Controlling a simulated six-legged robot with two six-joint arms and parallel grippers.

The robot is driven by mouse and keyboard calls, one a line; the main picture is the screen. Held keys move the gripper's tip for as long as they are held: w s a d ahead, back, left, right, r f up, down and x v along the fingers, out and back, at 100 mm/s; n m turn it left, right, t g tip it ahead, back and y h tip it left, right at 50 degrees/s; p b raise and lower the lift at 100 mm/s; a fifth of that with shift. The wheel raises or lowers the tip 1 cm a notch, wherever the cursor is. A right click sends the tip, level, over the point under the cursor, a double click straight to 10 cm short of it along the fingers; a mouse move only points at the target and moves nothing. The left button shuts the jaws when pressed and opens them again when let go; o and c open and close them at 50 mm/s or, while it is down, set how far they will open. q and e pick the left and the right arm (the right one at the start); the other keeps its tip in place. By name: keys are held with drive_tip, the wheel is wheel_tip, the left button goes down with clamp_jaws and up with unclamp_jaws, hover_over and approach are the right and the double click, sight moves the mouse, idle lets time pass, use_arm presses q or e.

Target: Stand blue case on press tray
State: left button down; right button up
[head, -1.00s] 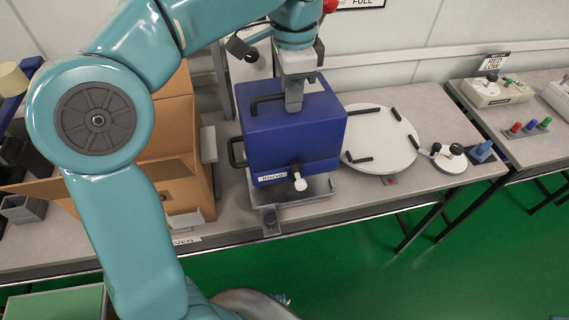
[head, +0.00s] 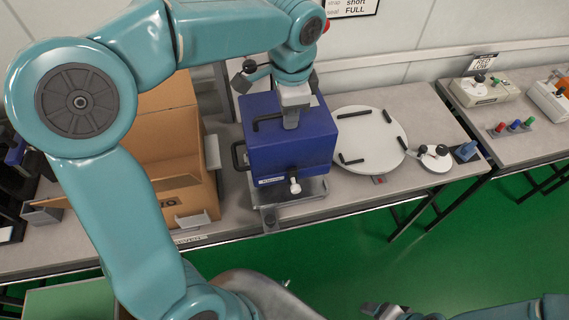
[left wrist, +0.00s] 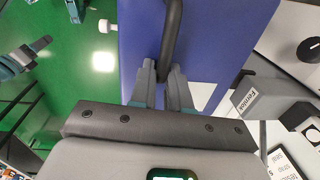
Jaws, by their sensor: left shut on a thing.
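The blue case (head: 300,152) is upright over the grey metal press tray (head: 312,190), and the tray's front part shows below it. I cannot tell if the case's bottom touches the tray. My left gripper (head: 291,122) is above the case, shut on its dark top handle. The left wrist view shows the fingers (left wrist: 162,78) on both sides of the handle (left wrist: 172,35), with the blue top (left wrist: 210,35) behind. My right gripper (head: 383,311) is at the bottom edge, partly cut off.
An open cardboard box (head: 165,140) stands close left of the case. A white round plate (head: 370,135) with black bars lies close right. Beyond it are a small round device (head: 433,158) and a blue part (head: 466,151). A second bench at right holds several testers and coloured knobs.

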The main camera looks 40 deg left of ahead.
use_arm(q)
drive_tip(key=shift+a+r, duration=0.1)
drive_tip(key=shift+r, duration=0.35)
wheel_tip(320, 180, down, 6)
drive_tip(key=shift+r, duration=0.15)
wheel_tip(320, 180, down, 4)
drive_tip(key=shift+w+a+f, duration=0.1)
drive_tip(key=shift+f, duration=0.1)
drive_tip(key=shift+f+b, duration=0.1)
drive_tip(key=shift+b, duration=0.25)
drive_tip(key=c, duration=1.1)
unclamp_jaws()
